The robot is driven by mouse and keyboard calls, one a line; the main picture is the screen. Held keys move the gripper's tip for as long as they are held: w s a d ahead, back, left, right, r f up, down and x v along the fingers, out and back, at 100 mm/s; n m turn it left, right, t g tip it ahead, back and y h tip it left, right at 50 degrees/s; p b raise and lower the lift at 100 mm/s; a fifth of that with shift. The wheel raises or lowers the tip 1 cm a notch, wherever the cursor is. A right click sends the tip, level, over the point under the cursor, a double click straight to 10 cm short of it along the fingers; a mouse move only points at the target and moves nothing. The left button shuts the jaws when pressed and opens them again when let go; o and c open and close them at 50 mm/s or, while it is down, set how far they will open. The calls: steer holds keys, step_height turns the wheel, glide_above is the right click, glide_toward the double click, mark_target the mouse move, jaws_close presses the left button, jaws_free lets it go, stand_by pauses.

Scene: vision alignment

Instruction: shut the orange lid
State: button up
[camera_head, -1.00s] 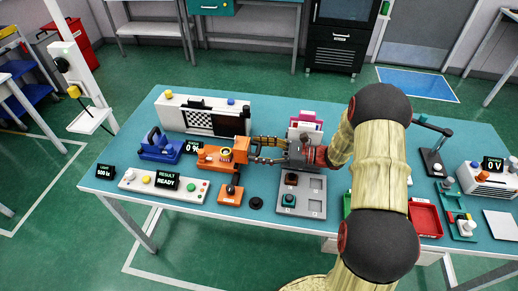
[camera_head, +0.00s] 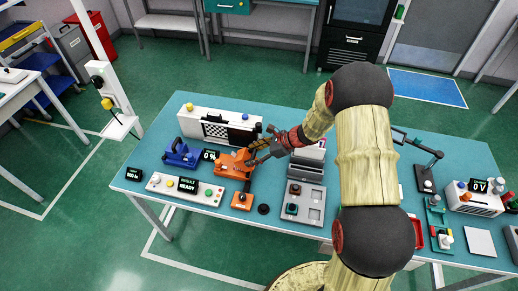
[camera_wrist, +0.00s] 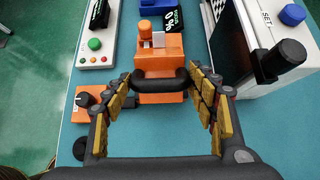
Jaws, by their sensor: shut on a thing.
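The orange device (camera_head: 230,166) stands on the teal bench, left of centre in the head view. In the wrist view, the orange lid (camera_wrist: 161,51) lies straight ahead with a black bar handle (camera_wrist: 160,84) across its near end. My gripper (camera_wrist: 165,88) has its yellow-padded fingers on both sides of this handle and is shut on it. In the head view my gripper (camera_head: 257,150) reaches the device from the upper right. How far the lid stands open is hard to tell, as the fingers partly cover it.
A blue device (camera_head: 181,153) stands to the left. A white unit with a checkered panel (camera_head: 215,131) is close behind. A button panel (camera_head: 185,188), an orange knob box (camera_head: 241,201) and a grey tray (camera_head: 303,203) stand in front. Small bare bench patches lie between.

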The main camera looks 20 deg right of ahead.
mark_target(234, 153)
steer(key=w+a+r+g+h+p, duration=0.1)
steer(key=a+h+p, duration=0.1)
steer(key=p, duration=0.2)
steer(key=shift+w, duration=0.2)
steer(key=p, duration=0.1)
steer(key=a+g+h+p, duration=0.1)
steer(key=p, duration=0.1)
steer(key=shift+w+f, duration=0.2)
steer(key=shift+w, duration=0.15)
steer(key=shift+w+a+f+p, duration=0.25)
steer(key=shift+w+a+p, duration=0.25)
steer(key=shift+a, duration=0.2)
steer(key=shift+w+a+f, duration=0.3)
steer(key=shift+w+a, duration=0.1)
steer(key=shift+a, duration=0.2)
steer(key=shift+w+a+f, duration=0.25)
steer(key=shift+w+a, duration=0.15)
steer(key=shift+a, duration=0.2)
steer(key=o, duration=1.3)
steer(key=shift+o, duration=0.3)
steer(key=shift+a+f, duration=0.1)
steer(key=shift+a, duration=0.05)
steer(key=shift+s, duration=0.1)
steer(key=shift+s, duration=0.15)
